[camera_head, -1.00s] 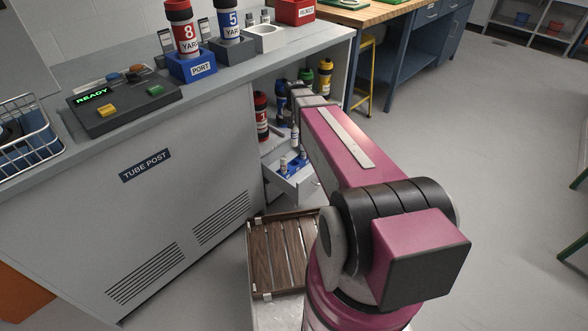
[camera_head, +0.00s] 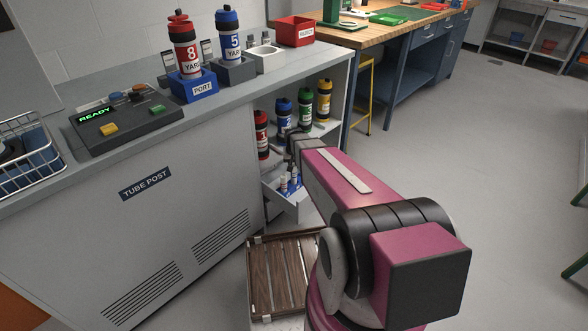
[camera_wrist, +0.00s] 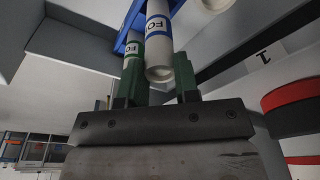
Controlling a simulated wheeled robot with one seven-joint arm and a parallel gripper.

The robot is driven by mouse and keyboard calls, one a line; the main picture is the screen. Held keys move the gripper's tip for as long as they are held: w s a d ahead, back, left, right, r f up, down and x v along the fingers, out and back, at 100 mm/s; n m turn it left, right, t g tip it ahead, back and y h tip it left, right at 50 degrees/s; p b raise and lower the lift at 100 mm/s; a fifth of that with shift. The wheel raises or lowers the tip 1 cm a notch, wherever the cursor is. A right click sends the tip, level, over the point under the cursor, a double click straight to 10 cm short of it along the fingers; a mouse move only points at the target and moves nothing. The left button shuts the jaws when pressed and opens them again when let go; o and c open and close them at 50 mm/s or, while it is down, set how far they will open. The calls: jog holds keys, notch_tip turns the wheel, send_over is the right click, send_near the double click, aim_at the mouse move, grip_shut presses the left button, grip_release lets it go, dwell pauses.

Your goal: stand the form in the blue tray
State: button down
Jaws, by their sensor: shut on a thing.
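The held form (camera_wrist: 158,45) is a white cylinder with a blue band and letters, between the green fingers of my gripper (camera_wrist: 160,84). In the head view my gripper (camera_head: 292,161) is low over the open drawer, its fingers small and partly hidden. The blue tray (camera_head: 277,187) lies in that drawer; its blue edge also shows at the top of the wrist view (camera_wrist: 123,40). The held form's far end reaches the tray; I cannot tell whether it is seated. Another form (camera_wrist: 133,52) stands in the tray beside it, partly behind the left finger.
The open drawer (camera_head: 287,207) juts from the cabinet. Red, blue, green and yellow carriers stand on shelves close behind, including the red one (camera_head: 261,136). A slatted brown rack (camera_head: 282,280) lies below.

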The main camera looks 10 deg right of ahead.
jog(key=shift+f, duration=1.25)
jog(key=c, duration=0.8)
grip_release()
jog(key=shift+c, duration=0.2)
notch_tip(320, 180, up, 12)
jog(key=s, duration=0.2)
jog(key=s+r+n+g, duration=0.1)
jog(key=s+r, duration=0.1)
jog(key=s, duration=1.7)
jog(key=shift+s+r+n+g, duration=0.15)
jog(key=shift+r+n+g, duration=0.25)
